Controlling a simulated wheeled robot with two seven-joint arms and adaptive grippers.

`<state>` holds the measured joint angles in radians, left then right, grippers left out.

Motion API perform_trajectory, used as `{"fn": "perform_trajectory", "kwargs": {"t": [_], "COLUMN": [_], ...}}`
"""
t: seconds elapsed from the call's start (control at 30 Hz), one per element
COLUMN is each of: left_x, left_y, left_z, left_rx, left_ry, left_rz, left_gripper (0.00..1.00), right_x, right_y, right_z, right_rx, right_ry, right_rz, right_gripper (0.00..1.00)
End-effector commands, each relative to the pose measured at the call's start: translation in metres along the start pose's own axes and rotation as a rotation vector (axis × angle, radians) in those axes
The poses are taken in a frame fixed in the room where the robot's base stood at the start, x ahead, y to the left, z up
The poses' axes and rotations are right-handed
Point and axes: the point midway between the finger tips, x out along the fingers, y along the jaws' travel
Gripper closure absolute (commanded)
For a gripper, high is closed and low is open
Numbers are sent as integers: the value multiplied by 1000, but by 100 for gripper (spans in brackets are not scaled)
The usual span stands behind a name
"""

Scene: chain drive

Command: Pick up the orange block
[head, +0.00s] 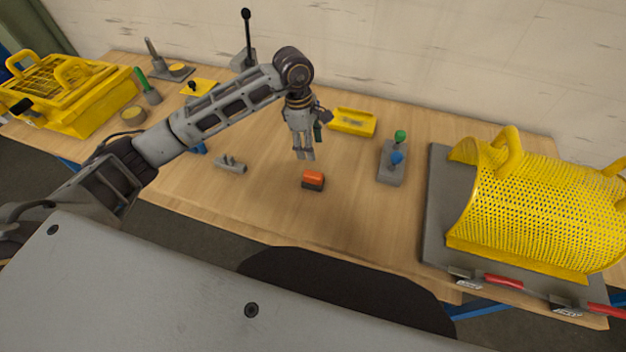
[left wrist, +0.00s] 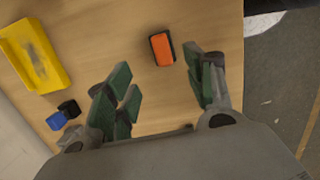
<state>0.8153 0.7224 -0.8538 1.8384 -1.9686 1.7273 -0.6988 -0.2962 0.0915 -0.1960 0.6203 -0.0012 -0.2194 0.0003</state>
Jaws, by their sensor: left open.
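The orange block (head: 313,177), with a dark lower part, sits on the wooden table near its front edge in the head view. It also shows in the left wrist view (left wrist: 161,49), beyond the fingers and nearer the right finger. My left gripper (head: 305,156) is above the table, a little behind the block in the head view, pointing down. Its green-padded fingers (left wrist: 163,95) are apart with nothing between them in the left wrist view. It does not touch the block. My right gripper is not in view.
A yellow tray (head: 352,122) lies behind the gripper. A grey base with green and blue knobs (head: 391,165) stands right of the block. A yellow mesh guard (head: 545,205) fills the far right. A small grey fitting (head: 230,164) lies left. The table around the block is clear.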

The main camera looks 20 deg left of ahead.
Motion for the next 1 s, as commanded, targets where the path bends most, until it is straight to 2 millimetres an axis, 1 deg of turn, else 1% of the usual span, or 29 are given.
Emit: {"fn": "perform_trajectory", "kwargs": {"t": [0.27, 0.47, 0.9, 1.0], "left_x": [1, 11, 67, 77], "left_y": [0, 0, -1, 0], "left_z": [0, 0, 0, -1], "left_rx": [-1, -2, -2, -2], "left_ry": [0, 0, -1, 0], "left_rz": [-1, -3, -3, -2], "left_gripper": [46, 46, 46, 46], "right_x": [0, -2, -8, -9], "right_y": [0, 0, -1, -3], "right_z": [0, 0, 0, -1], "right_rx": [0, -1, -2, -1], "right_ry": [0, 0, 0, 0], "right_rz": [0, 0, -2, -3], "right_gripper": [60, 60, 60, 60]}}
